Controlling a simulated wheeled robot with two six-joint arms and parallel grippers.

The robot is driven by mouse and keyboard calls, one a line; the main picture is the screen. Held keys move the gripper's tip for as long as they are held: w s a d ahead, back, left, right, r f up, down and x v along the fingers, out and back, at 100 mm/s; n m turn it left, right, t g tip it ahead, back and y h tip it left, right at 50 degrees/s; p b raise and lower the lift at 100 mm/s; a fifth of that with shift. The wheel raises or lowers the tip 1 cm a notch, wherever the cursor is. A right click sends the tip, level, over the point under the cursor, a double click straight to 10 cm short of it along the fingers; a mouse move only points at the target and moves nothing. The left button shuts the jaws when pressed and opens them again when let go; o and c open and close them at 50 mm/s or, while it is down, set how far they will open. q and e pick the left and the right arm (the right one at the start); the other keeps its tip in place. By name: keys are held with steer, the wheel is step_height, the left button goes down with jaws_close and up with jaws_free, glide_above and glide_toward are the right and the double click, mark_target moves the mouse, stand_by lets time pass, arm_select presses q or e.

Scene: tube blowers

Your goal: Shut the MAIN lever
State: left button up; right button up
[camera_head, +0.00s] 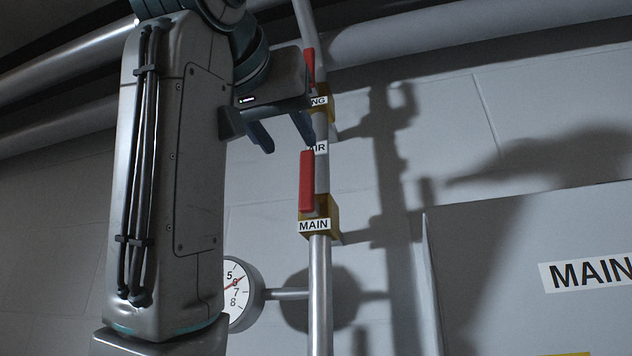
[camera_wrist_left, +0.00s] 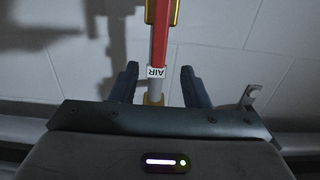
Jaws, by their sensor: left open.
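The MAIN lever (camera_head: 307,181) is a red handle standing upright along the vertical pipe, above its yellow valve body (camera_head: 330,212) with the MAIN label (camera_head: 314,226). My left gripper (camera_head: 281,135) is open and empty, above and left of the lever's top in the head view. In the left wrist view, which looks upside down, the red lever (camera_wrist_left: 160,45) runs up from the AIR label (camera_wrist_left: 156,72). The open fingers (camera_wrist_left: 159,82) stand on either side of the pipe's line, touching nothing visible. My right gripper is not in view.
A second yellow valve with a red lever (camera_head: 309,68) sits higher on the same pipe (camera_head: 320,280), its label partly hidden. A round gauge (camera_head: 241,292) is on the left below. A grey panel marked MAIN (camera_head: 480,250) stands right. Large pipes cross the top.

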mark_target(306, 163)
arm_select(q)
steer(key=w+p, duration=0.1)
steer(key=p, duration=0.1)
steer(key=w+d+r+p, duration=0.1)
steer(key=shift+p, duration=0.4)
steer(key=p+x, duration=0.1)
steer(key=x, duration=0.3)
steer(key=shift+f+p, duration=0.1)
steer(key=shift+p, duration=0.2)
steer(key=x, duration=0.1)
steer(key=p+x, duration=0.1)
steer(key=x, duration=0.1)
steer(key=shift+a+f, duration=0.1)
steer(key=shift+f, duration=0.15)
steer(key=shift+s, duration=0.25)
steer(key=shift+c, duration=0.4)
steer(key=shift+w, duration=0.1)
steer(key=c, duration=0.7)
jaws_close()
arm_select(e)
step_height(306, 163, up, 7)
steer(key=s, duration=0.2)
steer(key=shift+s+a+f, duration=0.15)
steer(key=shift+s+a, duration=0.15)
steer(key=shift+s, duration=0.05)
